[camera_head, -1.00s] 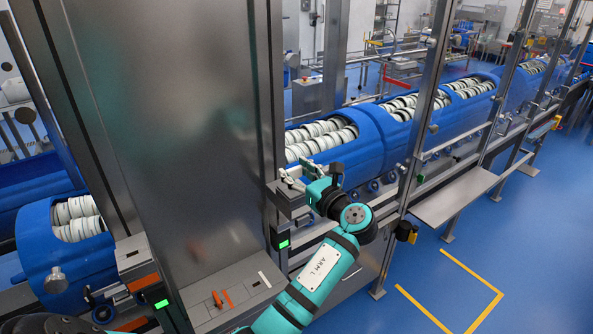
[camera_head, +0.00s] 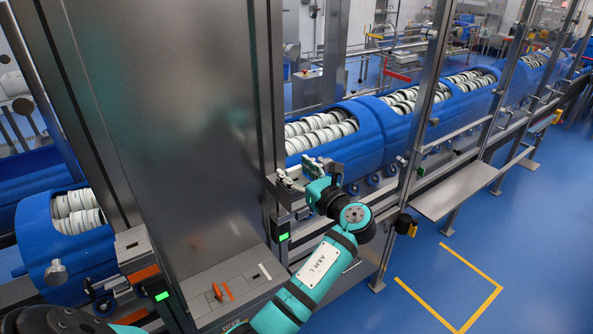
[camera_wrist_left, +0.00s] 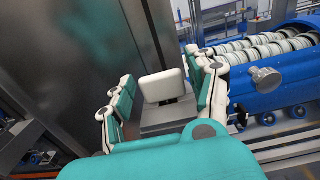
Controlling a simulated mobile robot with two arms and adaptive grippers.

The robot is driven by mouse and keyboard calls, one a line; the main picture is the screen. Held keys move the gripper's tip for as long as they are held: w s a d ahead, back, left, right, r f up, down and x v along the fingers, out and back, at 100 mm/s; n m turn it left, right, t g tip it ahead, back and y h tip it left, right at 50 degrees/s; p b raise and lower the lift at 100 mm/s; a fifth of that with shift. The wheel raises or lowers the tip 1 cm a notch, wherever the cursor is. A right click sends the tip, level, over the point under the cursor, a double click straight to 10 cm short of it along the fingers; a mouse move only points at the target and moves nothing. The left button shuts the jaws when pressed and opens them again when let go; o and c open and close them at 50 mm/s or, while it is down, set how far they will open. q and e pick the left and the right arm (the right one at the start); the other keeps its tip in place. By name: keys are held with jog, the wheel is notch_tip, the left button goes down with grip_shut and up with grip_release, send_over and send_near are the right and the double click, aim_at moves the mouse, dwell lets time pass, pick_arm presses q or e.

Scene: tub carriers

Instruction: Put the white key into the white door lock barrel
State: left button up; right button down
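My left gripper (camera_head: 300,170) is at the edge of the tall steel cabinet, above a grey steel block. In the left wrist view its two fingers (camera_wrist_left: 165,92) are apart. A white rounded block, apparently the head of the white key (camera_wrist_left: 163,87), stands between them, with a small gap visible on each side. Below it is a dark stem and a grey steel block (camera_wrist_left: 168,118). I cannot make out the white lock barrel or whether the stem sits in it. In the head view the gripper mostly hides this spot. My right gripper is not in view.
The steel cabinet (camera_head: 185,130) stands close on the left. Blue tub carriers (camera_head: 355,155) with white discs line up behind the gripper. A steel post (camera_head: 425,100) and shelf (camera_head: 455,190) stand to the right. The blue floor (camera_head: 520,250) at right is clear.

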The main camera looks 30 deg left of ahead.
pick_arm(q)
jog(key=shift+o, duration=0.8)
jog(key=v, duration=1.2)
